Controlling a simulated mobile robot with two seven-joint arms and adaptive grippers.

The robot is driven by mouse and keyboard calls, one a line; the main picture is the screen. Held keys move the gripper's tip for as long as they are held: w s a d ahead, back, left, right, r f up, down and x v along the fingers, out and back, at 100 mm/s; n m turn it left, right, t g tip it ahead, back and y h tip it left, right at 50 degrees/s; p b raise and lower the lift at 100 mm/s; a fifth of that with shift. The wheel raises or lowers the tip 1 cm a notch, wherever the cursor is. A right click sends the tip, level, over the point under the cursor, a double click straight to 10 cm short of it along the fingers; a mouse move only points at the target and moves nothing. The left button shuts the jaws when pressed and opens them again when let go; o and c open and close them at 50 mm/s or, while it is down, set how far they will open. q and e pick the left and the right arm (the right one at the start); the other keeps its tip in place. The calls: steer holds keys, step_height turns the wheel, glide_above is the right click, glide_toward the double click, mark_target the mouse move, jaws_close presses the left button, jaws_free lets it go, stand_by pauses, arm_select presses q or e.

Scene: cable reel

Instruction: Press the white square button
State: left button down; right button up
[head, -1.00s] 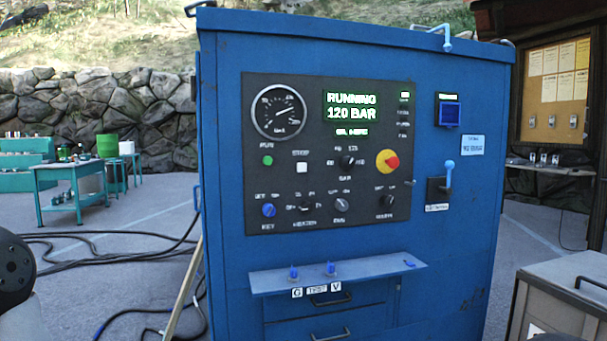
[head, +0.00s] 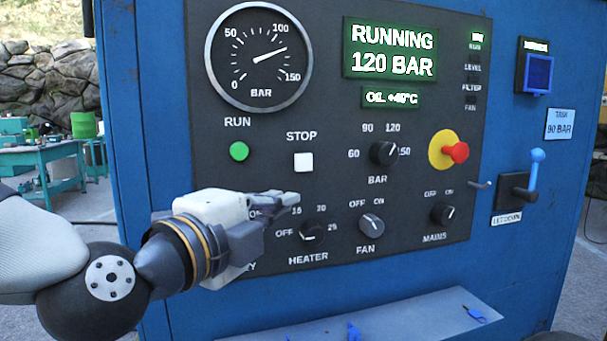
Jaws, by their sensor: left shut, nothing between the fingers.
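The white square button (head: 303,162) sits under the label STOP on the dark control panel (head: 330,130) of a blue cabinet. It is fully visible. My left gripper (head: 293,197) comes in from the left, its fingers shut and empty, pointing right. In the picture its fingertips are just below the white button, over the area above the heater knob. They appear apart from the button; the gap to the panel is hard to judge. My left gripper hides the key switch area at the panel's lower left. My right gripper is not in view.
A green RUN button (head: 239,151) is left of the white one. The pressure knob (head: 383,153), red emergency knob (head: 455,153), heater knob (head: 310,231), and fan knob (head: 371,224) surround the area. The display (head: 390,50) reads RUNNING 120 BAR. A shelf (head: 400,318) juts out below.

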arm_select(q)
steer(key=b, duration=0.2)
glide_toward(304, 180)
steer(key=w+d, duration=0.1)
steer(key=w+d+r, duration=0.1)
steer(key=d, duration=0.1)
steer(key=w+d, duration=0.1)
steer(key=shift+d+r, duration=0.25)
steer(key=shift+d, duration=0.1)
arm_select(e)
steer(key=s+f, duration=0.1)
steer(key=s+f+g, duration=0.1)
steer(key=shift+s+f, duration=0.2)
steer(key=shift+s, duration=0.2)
